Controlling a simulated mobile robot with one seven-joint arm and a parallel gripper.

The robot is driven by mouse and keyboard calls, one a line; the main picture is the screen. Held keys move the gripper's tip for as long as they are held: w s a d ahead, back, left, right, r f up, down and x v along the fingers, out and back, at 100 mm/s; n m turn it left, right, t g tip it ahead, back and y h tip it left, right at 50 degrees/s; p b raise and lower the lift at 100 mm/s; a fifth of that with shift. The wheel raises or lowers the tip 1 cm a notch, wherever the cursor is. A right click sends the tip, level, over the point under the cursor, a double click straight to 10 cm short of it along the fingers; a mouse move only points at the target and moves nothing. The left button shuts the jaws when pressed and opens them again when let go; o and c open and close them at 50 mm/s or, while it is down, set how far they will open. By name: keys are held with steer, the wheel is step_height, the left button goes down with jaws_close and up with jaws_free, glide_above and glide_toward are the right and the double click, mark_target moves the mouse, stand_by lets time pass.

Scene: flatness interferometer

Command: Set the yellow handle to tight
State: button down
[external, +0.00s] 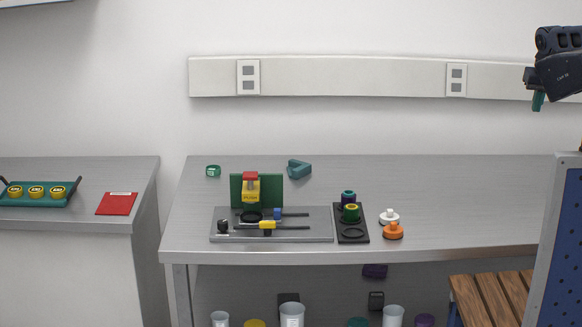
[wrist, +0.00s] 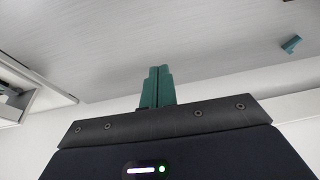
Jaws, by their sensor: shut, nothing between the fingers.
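The interferometer stands on the left part of the grey bench in the external view, on a grey base plate (external: 222,236). A yellow handle (external: 267,225) sits on a dark horizontal rod at the front of the plate. A second rod with a blue block (external: 277,214) lies behind it. A yellow housing (external: 251,190) with a red top stands before a green upright panel (external: 236,190). My gripper (external: 538,101) is at the upper right, high above the bench and far from the handle. In the wrist view its green fingers (wrist: 158,72) are together and empty. The handle is not recognisable there.
A black holder (external: 353,237) with ring parts stands right of the plate, then a white knob (external: 389,217) and an orange knob (external: 393,231). A teal block (external: 299,169) lies behind. A blue panel (external: 560,245) rises at right. The bench's right part is clear.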

steer(key=w+a, duration=0.4)
steer(key=a, duration=0.5)
steer(key=w+a, duration=0.4)
steer(key=a, duration=0.6)
steer(key=a+f, duration=0.2)
steer(key=a, duration=0.8)
steer(key=a+f, duration=0.2)
steer(key=a, duration=0.9)
steer(key=s+a+f, duration=0.4)
steer(key=s+a, duration=0.1)
steer(key=a, duration=0.5)
steer(key=s+a+f, duration=0.4)
steer(key=s+a, duration=0.1)
steer(key=a, duration=0.5)
steer(key=s+a+f, duration=0.4)
steer(key=s+a, duration=0.3)
steer(key=s+a+f, duration=0.5)
steer(key=s+a, duration=0.2)
steer(key=shift+s+t, duration=0.3)
steer(key=shift+s, duration=0.1)
steer(key=shift+d, duration=0.1)
